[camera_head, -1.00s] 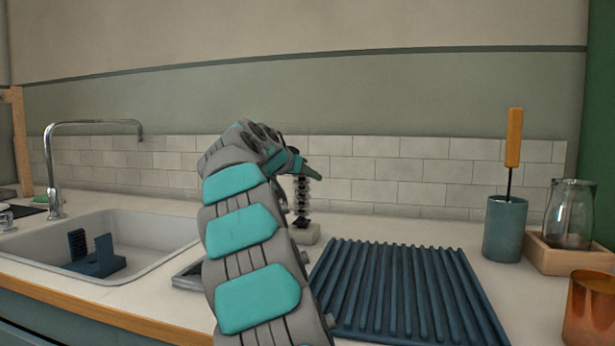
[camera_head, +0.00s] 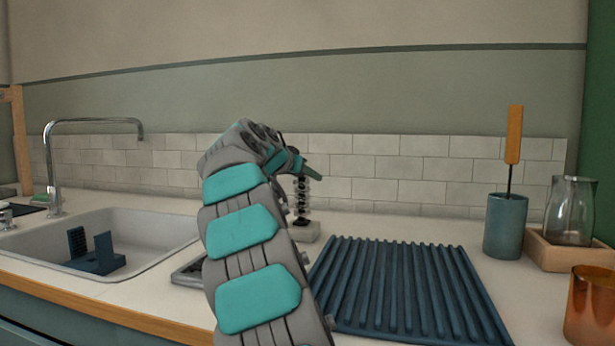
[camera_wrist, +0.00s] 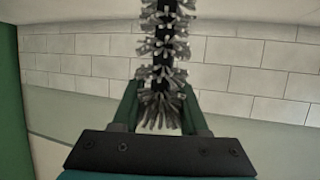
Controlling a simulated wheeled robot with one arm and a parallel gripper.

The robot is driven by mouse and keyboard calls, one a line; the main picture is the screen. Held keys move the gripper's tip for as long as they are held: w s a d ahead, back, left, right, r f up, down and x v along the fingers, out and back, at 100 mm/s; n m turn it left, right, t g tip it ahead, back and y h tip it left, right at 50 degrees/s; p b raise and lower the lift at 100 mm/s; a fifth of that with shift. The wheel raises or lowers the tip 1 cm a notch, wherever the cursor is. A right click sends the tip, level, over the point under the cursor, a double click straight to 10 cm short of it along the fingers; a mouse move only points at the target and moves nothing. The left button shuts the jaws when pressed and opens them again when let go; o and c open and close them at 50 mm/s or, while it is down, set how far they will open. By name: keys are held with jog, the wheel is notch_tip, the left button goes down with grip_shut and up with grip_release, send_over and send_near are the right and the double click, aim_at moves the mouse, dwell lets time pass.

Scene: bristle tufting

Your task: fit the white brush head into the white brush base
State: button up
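The white brush head (camera_head: 302,196) is a dark stem with rings of whitish bristles, standing upright. In the wrist view the brush head (camera_wrist: 163,50) runs up between the two green fingers of my gripper (camera_wrist: 160,92), which press against its bristles near one end. In the head view my gripper (camera_head: 301,170) is at the top of the brush head, mostly hidden behind my arm. The white brush base (camera_head: 308,232) is a low pale block on the counter directly under it. The brush's lower end meets the base; I cannot tell how deep it sits.
A blue ribbed mat (camera_head: 405,290) lies right of my arm. Beyond it are a blue cup (camera_head: 506,228) with an orange-handled tool, a glass jar (camera_head: 571,212) on a wooden tray, and a copper cup (camera_head: 590,305). The sink (camera_head: 150,235) with a blue rack is at left.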

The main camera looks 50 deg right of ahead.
jog(key=o, duration=0.5)
jog(key=v, duration=0.8)
jog(key=shift+d, duration=0.1)
jog(key=shift+s, duration=0.1)
